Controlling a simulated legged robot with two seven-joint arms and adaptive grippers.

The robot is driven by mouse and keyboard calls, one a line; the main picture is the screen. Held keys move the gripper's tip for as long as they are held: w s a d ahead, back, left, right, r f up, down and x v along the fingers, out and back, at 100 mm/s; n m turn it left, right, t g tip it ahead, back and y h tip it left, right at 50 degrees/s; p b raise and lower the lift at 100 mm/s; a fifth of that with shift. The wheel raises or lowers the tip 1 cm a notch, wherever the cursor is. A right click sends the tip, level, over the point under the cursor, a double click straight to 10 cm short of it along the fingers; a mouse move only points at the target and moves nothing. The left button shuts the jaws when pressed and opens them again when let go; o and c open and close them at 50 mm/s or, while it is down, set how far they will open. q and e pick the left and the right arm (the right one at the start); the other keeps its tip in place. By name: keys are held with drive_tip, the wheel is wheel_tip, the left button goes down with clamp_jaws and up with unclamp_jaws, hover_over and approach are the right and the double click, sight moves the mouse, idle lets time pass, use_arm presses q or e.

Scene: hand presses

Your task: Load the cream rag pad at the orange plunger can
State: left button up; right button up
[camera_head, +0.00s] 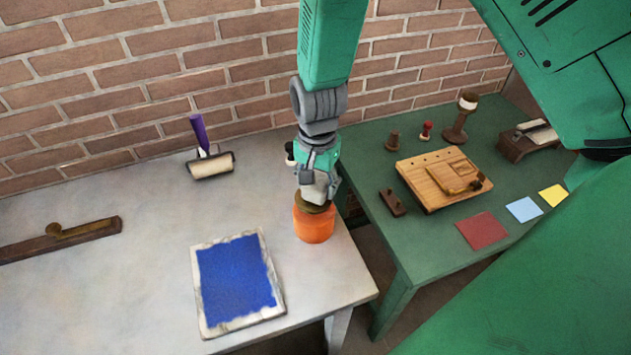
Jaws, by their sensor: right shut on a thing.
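The orange plunger can (314,224) stands on the pale table near its right edge, with a dark brassy top (316,204). My right gripper (317,182) is directly above the can, pointing down. It is shut on a pale thing, which appears to be the cream rag pad (318,190), mostly hidden by the fingers. The pad is at or just above the brassy top; I cannot tell whether they touch. My left gripper is not in view.
A white-framed blue slab (205,300) lies left of the can. A purple-handled roller (211,165) and a wooden bar (60,238) lie farther left. A gap separates the pale table from the green table (415,247), which holds a wooden board (425,170) and coloured squares.

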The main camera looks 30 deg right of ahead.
drive_tip(key=shift+a+r, duration=0.1)
drive_tip(key=shift+a, duration=0.25)
drive_tip(key=shift+a+r, duration=0.15)
drive_tip(key=shift+a, duration=0.4)
drive_tip(key=shift+d+f, duration=0.35)
drive_tip(key=shift+d, duration=0.4)
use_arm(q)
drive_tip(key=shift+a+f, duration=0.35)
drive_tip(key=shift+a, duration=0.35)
use_arm(e)
drive_tip(key=shift+a+f, duration=0.15)
drive_tip(key=shift+a, duration=0.5)
drive_tip(key=shift+d, duration=0.1)
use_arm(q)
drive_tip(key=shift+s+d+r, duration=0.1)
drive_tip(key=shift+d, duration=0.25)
use_arm(e)
drive_tip(key=shift+d+f, duration=0.1)
drive_tip(key=shift+d, duration=0.2)
drive_tip(key=shift+s, duration=0.1)
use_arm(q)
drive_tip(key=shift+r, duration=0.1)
use_arm(e)
drive_tip(key=shift+a, duration=0.1)
